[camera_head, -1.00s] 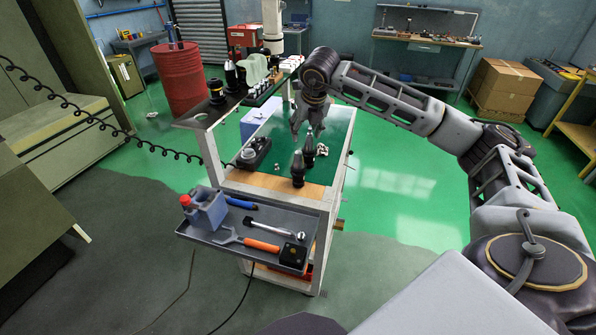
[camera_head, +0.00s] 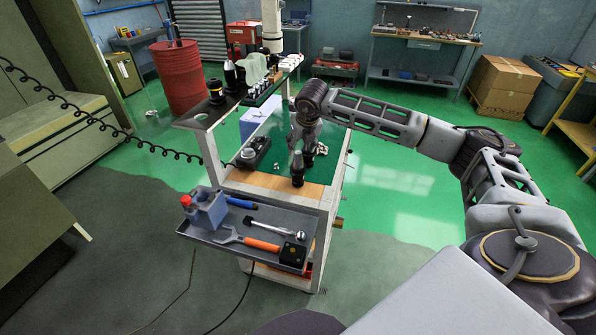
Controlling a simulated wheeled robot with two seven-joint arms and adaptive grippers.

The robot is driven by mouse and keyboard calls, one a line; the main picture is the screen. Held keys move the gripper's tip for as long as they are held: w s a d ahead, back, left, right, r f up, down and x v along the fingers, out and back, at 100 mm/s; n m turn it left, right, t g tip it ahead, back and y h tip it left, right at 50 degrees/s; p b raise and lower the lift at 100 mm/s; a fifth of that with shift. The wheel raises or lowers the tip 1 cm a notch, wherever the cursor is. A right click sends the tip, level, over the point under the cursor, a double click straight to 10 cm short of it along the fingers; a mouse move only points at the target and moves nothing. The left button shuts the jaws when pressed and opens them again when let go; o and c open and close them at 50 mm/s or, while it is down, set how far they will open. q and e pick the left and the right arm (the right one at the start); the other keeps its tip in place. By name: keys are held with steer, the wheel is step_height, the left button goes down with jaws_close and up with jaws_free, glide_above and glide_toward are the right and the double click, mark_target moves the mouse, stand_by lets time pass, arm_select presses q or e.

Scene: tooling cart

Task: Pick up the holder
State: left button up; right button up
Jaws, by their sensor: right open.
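Two dark, cone-shaped tool holders stand upright on the green top of the cart (camera_head: 322,172). The nearer holder (camera_head: 298,170) stands in plain view near the front edge. The farther holder (camera_head: 308,158) is just behind it to the right and is largely hidden by my right gripper. My right gripper (camera_head: 304,147) points down over the farther holder, open, with its fingers close to that holder's upper part. I cannot tell whether they touch it. My left gripper is not in view.
A black fixture (camera_head: 254,153) sits left of the holders. A raised shelf (camera_head: 212,113) with more holders stands at the back left.

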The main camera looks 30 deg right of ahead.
mark_target(298, 152)
steer(key=shift+f, duration=0.1)
stand_by(0.3)
steer(key=shift+w+f+p, duration=0.25)
steer(key=shift+f+p, duration=0.1)
steer(key=shift+f, duration=0.35)
steer(key=p+x, duration=0.1)
steer(key=x, duration=0.1)
steer(key=shift+w+a+f, duration=0.1)
steer(key=shift+a+f, duration=0.05)
steer(key=shift+f, duration=0.15)
steer(key=shift+w+f, duration=0.2)
steer(key=shift+f, duration=0.35)
steer(key=shift+c, duration=0.4)
jaws_close()
steer(key=shift+w+r, duration=0.1)
steer(key=shift+r, duration=0.05)
